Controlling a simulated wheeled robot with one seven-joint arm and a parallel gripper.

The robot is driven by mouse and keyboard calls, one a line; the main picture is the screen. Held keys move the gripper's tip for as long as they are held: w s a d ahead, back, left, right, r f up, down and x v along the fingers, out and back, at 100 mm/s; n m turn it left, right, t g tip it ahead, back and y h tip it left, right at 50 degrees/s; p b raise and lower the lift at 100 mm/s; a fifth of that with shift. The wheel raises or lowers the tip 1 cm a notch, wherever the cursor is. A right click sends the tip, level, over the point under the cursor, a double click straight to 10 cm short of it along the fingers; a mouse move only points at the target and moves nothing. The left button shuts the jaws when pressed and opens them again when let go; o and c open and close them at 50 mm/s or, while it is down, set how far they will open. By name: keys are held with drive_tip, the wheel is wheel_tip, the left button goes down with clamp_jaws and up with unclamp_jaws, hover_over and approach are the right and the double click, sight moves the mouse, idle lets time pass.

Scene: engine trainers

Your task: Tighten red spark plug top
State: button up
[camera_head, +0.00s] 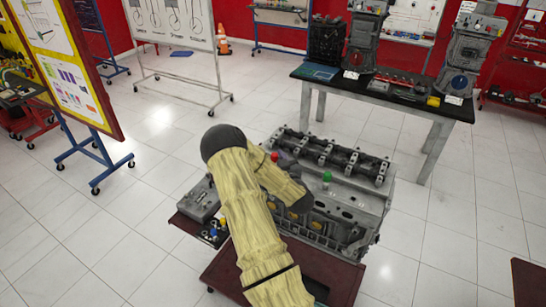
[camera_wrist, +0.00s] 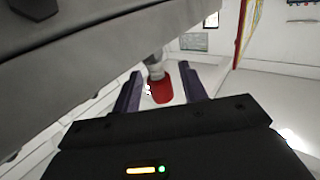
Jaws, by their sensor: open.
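The red spark plug top (camera_wrist: 162,88) shows in the wrist view, with a pale grey-white part of the plug (camera_wrist: 155,66) beyond it. My gripper (camera_wrist: 159,76) is open, its two dark fingers on either side of the red top, with visible gaps. In the head view the red top (camera_head: 275,157) is a small red spot beside the engine's upper edge, partly hidden by my arm. The grey engine block (camera_head: 345,205) stands on a dark red stand; its side fills the upper left of the wrist view. My fingers cannot be made out clearly in the head view.
A green top (camera_head: 327,177) sits on the engine to the right of the red one. A side tray (camera_head: 182,222) holds a grey part and small blue and yellow pieces. A black-topped table (camera_head: 400,92) with engine models stands behind. The tiled floor between is clear.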

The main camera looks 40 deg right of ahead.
clamp_jaws()
